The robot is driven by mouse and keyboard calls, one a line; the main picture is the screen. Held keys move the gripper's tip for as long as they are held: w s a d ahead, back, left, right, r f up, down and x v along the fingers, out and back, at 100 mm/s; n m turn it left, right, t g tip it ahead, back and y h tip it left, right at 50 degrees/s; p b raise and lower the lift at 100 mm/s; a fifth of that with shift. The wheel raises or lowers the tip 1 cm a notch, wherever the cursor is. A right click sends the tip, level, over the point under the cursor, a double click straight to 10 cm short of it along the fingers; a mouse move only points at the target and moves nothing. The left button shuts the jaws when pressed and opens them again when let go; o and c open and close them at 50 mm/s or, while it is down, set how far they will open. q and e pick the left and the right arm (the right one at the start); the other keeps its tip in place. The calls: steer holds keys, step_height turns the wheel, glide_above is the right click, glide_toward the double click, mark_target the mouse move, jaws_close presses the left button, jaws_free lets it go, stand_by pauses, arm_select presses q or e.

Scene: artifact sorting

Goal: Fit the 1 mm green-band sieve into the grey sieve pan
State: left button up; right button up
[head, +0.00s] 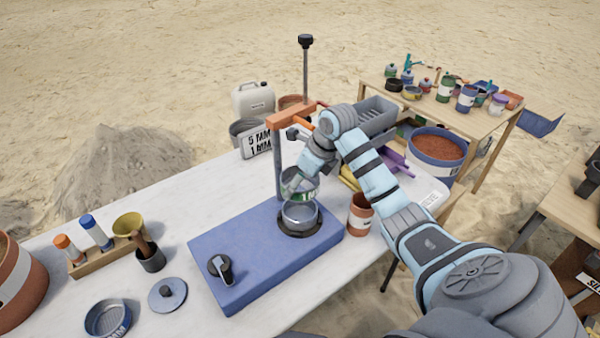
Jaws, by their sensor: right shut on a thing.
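The green-band sieve (298,189) is a small round metal ring in my right gripper (306,176), which is shut on it at its upper side. The sieve is directly above the grey sieve pan (300,217) and looks slightly tilted. I cannot tell whether their rims touch. The pan sits in a black ring on the blue shaker base (255,262). My gripper and wrist hide part of the sieve's far side. My left gripper is not in view.
A post with an orange clamp arm (290,116) rises behind the pan. A terracotta cup (360,214) stands close on the right. Another sieve (108,318), a lid (167,295) and a vial rack (105,250) are at the left. A card reading 5 MM, 1 MM (257,143) stands behind.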

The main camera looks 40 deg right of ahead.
mark_target(304, 189)
steer(key=shift+w+f, duration=0.1)
step_height(304, 189, down, 5)
steer(key=b, duration=0.3)
steer(key=shift+f+b, duration=0.5)
steer(key=shift+b, duration=0.15)
stand_by(1.0)
steer(key=shift+f, duration=0.1)
steer(key=shift+f, duration=0.35)
steer(key=shift+f+b, duration=0.4)
steer(key=shift+b, duration=0.05)
